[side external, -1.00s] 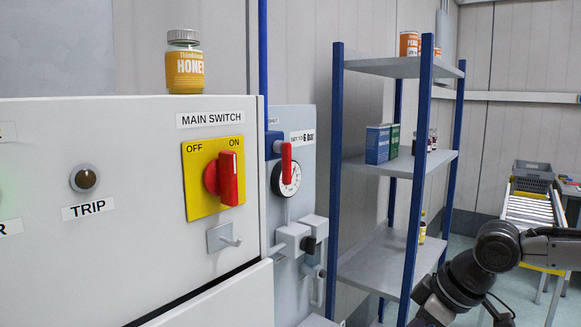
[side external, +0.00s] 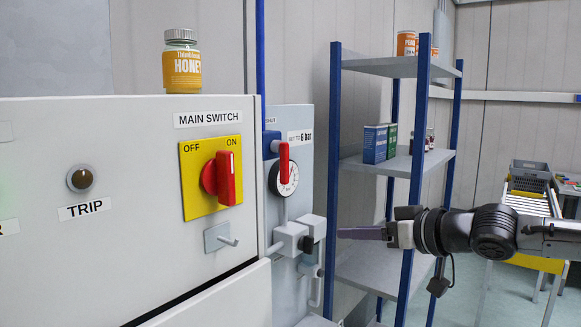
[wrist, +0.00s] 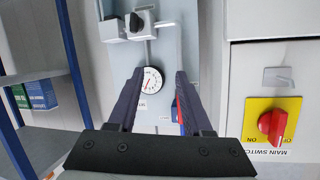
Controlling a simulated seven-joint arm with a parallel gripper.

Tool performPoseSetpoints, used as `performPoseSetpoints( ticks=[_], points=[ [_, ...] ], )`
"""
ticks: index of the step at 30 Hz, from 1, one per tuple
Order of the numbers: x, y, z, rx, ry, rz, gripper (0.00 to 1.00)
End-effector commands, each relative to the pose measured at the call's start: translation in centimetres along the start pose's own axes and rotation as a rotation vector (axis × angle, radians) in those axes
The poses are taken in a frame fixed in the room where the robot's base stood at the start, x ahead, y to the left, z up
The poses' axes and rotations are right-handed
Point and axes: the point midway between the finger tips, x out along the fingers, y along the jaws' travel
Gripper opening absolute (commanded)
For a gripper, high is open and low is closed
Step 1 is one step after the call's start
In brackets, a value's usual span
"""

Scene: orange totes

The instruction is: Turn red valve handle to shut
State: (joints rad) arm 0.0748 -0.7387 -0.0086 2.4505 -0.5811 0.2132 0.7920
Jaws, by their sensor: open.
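The red valve handle (side external: 284,158) sticks out from a blue valve body (side external: 270,145) on the grey panel, hanging straight down in front of a round gauge (side external: 286,178). A partly hidden "SHUT" label (side external: 271,121) is above the valve body. My gripper (side external: 340,232) is level, points left at the panel, and is to the right of and lower than the handle, apart from it. In the wrist view, turned upside down, my gripper (wrist: 160,75) has its fingers spread with nothing between them. Only a sliver of the red handle (wrist: 180,110) shows beside the right finger.
A grey fitting with a black knob (side external: 306,243) projects below the gauge. The cabinet with a red main switch (side external: 222,178) and a bare hook (side external: 221,237) is left of the panel. A blue-post shelf (side external: 335,165) stands right of the panel, close behind my arm.

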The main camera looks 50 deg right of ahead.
Motion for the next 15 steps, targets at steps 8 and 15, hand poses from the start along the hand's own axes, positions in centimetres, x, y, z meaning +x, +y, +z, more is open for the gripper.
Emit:
performPoseSetpoints(
  ticks=[8, 15],
  points=[
    [-1.9, -4.9, -8.9, -0.052, 0.322, -0.265, 0.50],
    [-2.1, -4.6, -9.0, -0.220, 0.283, -0.295, 0.50]
  ],
)
